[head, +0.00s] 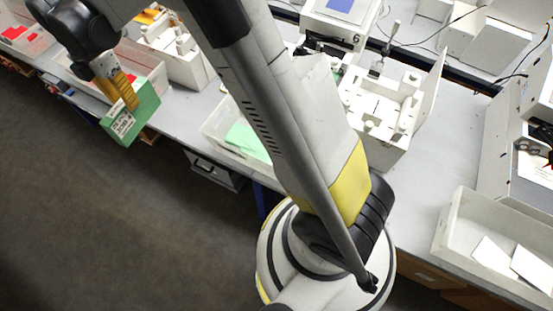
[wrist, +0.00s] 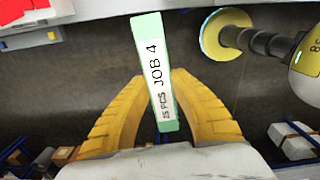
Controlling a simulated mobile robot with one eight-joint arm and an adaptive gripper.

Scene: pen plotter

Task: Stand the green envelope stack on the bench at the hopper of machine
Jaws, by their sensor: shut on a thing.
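The green envelope stack (head: 133,116) carries a white label and hangs from my gripper (head: 122,92) at the upper left of the head view, over or just in front of the bench edge. In the wrist view the stack (wrist: 153,70) is seen edge on, with "JOB 4" and "25 PCS" on its strip. The yellow fingers of my gripper (wrist: 160,80) are shut on its two sides. A white machine (head: 178,52) stands on the bench (head: 185,112) just right of the gripper. Another white machine (head: 380,120) stands farther right, beyond my arm. I cannot tell which part is the hopper.
A tray with green sheets (head: 245,137) lies between the machines, partly behind my arm. A tray with red items (head: 20,35) is at far left. A display unit marked 6 (head: 340,18) stands behind. A tray with white cards (head: 495,250) is at lower right. The floor (head: 100,220) is clear.

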